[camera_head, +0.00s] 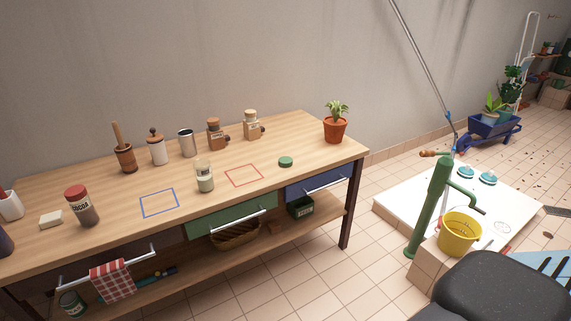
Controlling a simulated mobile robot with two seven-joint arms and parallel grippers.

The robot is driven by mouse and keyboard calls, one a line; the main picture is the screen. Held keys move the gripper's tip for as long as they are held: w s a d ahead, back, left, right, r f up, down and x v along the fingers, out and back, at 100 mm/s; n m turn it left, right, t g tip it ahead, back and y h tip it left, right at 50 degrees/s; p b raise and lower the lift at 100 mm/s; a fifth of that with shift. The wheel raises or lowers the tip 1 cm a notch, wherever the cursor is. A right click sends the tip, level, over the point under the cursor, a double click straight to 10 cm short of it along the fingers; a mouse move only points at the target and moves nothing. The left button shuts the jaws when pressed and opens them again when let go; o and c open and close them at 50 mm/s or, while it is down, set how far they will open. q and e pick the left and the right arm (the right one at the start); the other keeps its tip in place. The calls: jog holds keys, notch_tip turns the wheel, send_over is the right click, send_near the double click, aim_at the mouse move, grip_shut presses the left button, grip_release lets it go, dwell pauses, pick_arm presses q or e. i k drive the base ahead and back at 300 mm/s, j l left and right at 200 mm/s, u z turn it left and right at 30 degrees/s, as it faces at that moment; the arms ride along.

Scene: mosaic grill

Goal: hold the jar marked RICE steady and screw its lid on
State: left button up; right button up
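An open glass jar (205,184) with whitish contents stands upright on the wooden workbench, between a blue outlined square and a red one. Its marking is too small to read; it may be the RICE jar. A green round lid (285,162) lies on the bench to the right of the red square, apart from the jar. A jar marked COCOA (87,214) with a red lid on it stands farther left. Neither of my grippers is in view.
The workbench (290,130) has free room around the jar. The blue square (159,217) and red square (260,182) are empty. Several containers line the back, with a potted plant (335,128) at the right end. A green pump (431,205) and yellow bucket (460,234) stand right.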

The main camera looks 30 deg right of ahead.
aim_at(202, 170)
jog(key=i+l, duration=1.85)
jog(key=l, duration=0.3)
jog(key=z, duration=0.05)
